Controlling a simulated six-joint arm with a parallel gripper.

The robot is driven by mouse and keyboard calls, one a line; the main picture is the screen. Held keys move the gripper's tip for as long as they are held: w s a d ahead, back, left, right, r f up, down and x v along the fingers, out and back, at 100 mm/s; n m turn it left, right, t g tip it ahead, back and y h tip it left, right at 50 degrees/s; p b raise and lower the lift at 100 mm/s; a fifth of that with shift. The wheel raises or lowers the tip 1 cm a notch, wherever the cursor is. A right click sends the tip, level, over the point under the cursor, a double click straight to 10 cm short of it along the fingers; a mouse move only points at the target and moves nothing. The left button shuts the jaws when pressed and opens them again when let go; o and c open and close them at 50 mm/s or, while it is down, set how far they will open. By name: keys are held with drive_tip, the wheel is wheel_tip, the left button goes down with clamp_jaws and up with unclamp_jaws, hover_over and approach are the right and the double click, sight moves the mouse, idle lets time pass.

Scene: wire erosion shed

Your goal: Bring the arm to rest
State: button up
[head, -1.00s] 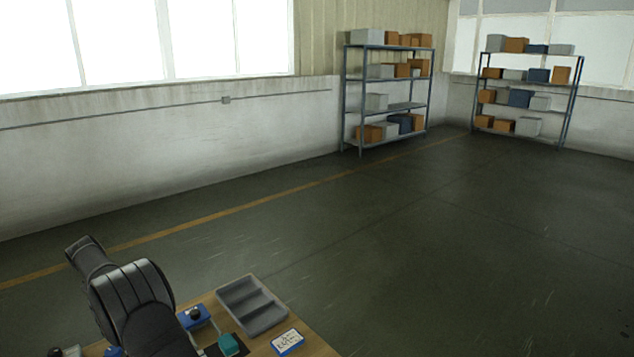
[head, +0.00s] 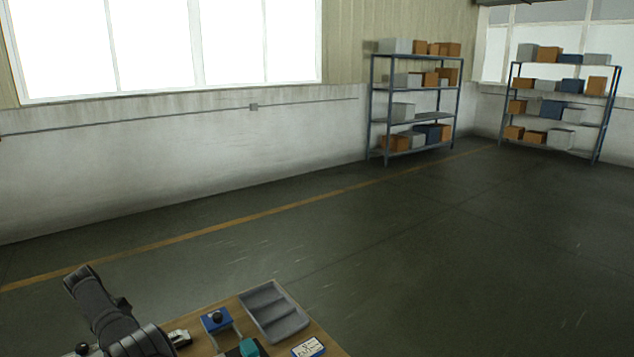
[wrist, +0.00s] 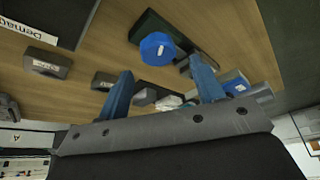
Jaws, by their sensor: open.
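My arm (head: 108,312) shows at the lower left of the head view, over the bench's left part. Its gripper end is not visible there. In the wrist view my gripper (wrist: 163,80) has its two blue fingers well apart, with a grey bracket behind them. The gripper is open, with nothing seen held between the fingers. Beyond the fingers lies the wooden bench top (wrist: 85,55), and a blue round cap (wrist: 157,48) on a dark body appears between and past the fingertips.
The bench carries a grey compartment tray (head: 273,311), a blue box with a black knob (head: 215,320), a teal item (head: 249,348) and a blue-edged card (head: 308,347). A labelled grey block (wrist: 47,62) lies on the wood. The floor (head: 430,270) beyond is clear; shelves (head: 414,88) stand far off.

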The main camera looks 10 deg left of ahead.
drive_tip(key=shift+f, duration=1.2)
drive_tip(key=shift+r, duration=0.1)
